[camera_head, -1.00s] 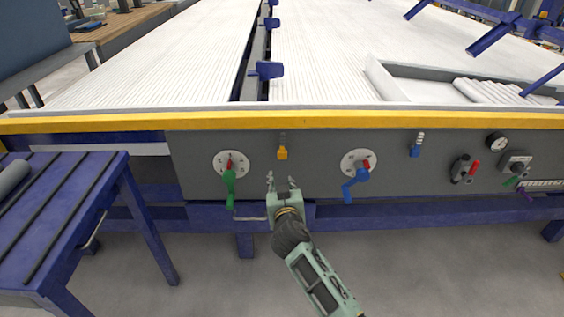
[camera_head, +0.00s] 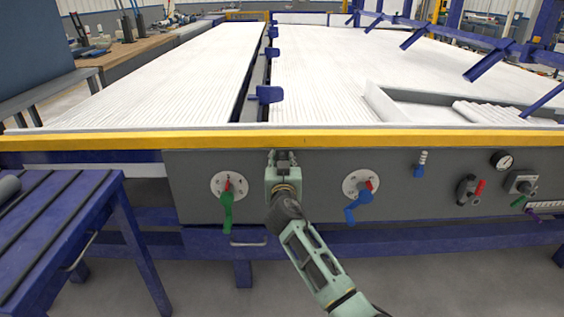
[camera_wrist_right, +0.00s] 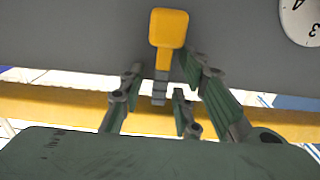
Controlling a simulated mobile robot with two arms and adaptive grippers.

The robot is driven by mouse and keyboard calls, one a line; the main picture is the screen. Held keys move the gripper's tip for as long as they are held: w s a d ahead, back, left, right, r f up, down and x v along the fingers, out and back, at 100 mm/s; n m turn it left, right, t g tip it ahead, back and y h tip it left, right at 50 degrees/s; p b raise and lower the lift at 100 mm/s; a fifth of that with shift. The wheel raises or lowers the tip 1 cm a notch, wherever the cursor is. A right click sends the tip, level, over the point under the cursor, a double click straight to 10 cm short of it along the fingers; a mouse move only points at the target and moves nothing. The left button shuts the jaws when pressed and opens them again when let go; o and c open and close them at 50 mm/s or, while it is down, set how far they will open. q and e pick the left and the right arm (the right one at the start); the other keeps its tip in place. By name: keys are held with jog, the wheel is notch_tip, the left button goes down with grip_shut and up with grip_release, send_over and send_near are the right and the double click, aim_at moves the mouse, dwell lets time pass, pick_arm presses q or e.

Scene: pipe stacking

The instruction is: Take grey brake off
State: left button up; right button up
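A yellow-handled lever (camera_wrist_right: 168,28) with a grey stem shows in the right wrist view, against the grey panel (camera_head: 325,165). My right gripper (camera_head: 283,156) is in front of the panel, between the green lever and the blue lever. In the head view it hides the yellow lever. In the wrist view its fingers (camera_wrist_right: 163,72) are apart, on either side of the grey stem, with no clear contact. A dark grey valve with a red handle (camera_head: 468,188) sits at the panel's right. Which part is the grey brake is unclear. My left gripper is not in view.
The green lever (camera_head: 227,207) and the blue lever (camera_head: 359,207) hang from round white dials. A small blue-handled switch (camera_head: 419,170) and a gauge (camera_head: 502,161) are further right. A yellow rail (camera_head: 400,139) runs above the panel. A blue table (camera_head: 60,215) stands at left.

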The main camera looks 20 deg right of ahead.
jog(key=shift+c, duration=0.2)
grip_shut()
dwell(0.4)
